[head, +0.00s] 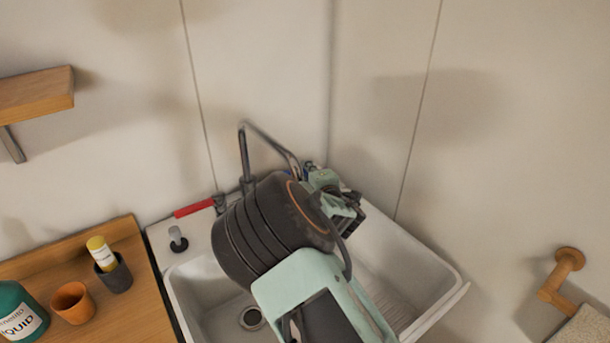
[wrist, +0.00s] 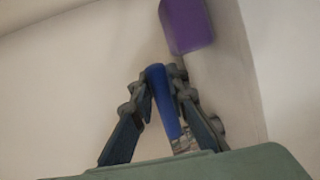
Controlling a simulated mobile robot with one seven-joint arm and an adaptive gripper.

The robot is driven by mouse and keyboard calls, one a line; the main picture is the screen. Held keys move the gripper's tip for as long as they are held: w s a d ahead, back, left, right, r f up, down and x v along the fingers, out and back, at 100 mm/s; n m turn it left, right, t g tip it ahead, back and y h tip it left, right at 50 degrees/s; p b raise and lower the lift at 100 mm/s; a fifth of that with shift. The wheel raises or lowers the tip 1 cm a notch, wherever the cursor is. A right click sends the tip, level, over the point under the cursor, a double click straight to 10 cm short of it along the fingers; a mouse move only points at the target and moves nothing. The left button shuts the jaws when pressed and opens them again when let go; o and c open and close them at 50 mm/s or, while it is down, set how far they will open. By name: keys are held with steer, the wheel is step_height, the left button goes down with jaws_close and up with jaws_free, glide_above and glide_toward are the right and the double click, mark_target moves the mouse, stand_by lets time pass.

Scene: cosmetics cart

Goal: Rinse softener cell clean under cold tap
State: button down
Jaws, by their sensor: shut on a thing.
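My gripper (wrist: 160,82) is shut on a narrow blue thing, likely the blue cold tap handle (wrist: 165,105). In the head view my arm hides most of the fingers; only a small blue patch shows behind my wrist. The metal tap spout (head: 268,137) arches over the back of the sink, and its end meets my wrist in the picture. I see no water stream. A red tap handle (head: 194,208) points left. The white sink (head: 420,277) shows its drain. I cannot make out a softener cell for certain; a purple rounded thing (wrist: 187,25) shows beyond the fingers.
A wooden counter (head: 140,262) left of the sink holds an orange cup (head: 72,303), a dark cup (head: 114,277) with a yellow-capped bottle, and a green bottle (head: 22,312). Walls stand close behind the sink. A wooden holder (head: 563,273) with a towel is at right.

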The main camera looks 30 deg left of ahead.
steer(key=shift+s+d+f+m+t+h+b, duration=0.1)
steer(key=shift+s+d+m+t+h+b, duration=0.3)
steer(key=shift+m+t+h+b, duration=0.35)
steer(key=shift+s+d+m+t+h+b, duration=0.35)
steer(key=shift+s+m+h+b, duration=0.15)
steer(key=shift+b, duration=0.45)
steer(key=shift+h, duration=0.25)
steer(key=c, duration=1.8)
jaws_free()
steer(key=shift+c, duration=0.2)
steer(key=v, duration=1.2)
steer(key=shift+w+d, duration=0.1)
